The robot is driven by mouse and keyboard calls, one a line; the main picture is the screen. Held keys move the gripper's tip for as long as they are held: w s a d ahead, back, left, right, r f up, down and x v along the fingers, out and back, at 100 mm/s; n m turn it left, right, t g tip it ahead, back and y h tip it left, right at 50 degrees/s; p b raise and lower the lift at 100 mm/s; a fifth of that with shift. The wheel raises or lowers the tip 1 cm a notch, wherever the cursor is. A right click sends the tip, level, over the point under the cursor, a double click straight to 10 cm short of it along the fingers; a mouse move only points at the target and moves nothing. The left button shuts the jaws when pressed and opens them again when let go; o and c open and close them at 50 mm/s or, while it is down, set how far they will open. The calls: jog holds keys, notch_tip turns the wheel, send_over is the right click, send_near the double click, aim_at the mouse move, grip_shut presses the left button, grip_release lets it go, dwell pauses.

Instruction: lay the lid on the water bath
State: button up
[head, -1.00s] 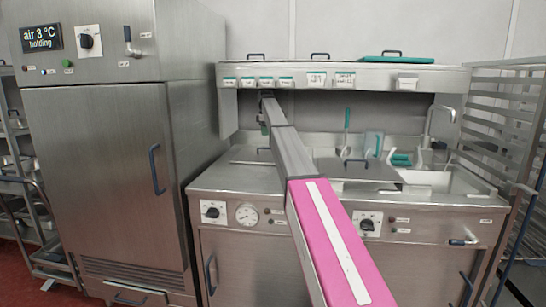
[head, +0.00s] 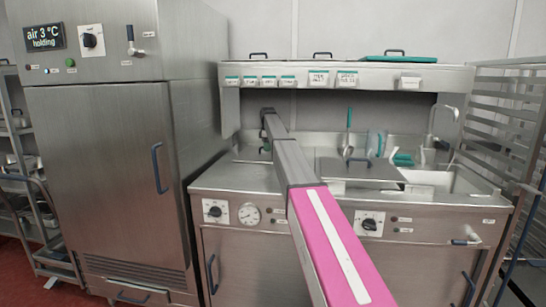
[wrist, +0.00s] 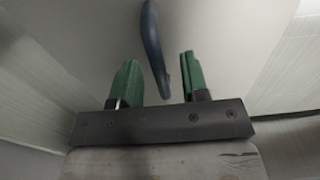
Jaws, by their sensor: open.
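My gripper (wrist: 160,82) is open, its two green fingers apart on either side of a dark blue bar handle (wrist: 155,50) in the wrist view. The handle stands on a flat grey lid-like surface (wrist: 95,30). No grip on the handle shows. In the head view my gripper is small and partly hidden by my arm, low over the left part of the steel counter. A flat steel lid with a dark handle (head: 365,172) lies on the counter's middle, right of my arm. I cannot tell for certain which part is the water bath.
A steel shelf (head: 440,78) with lids and labels overhangs the counter. A tall steel cabinet (head: 100,170) stands close on the left and a rack (head: 500,120) on the right. A sink (head: 435,180) and upright green-handled tools (head: 348,130) are right of my arm.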

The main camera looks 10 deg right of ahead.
grip_shut()
jog(key=shift+r, duration=2.6)
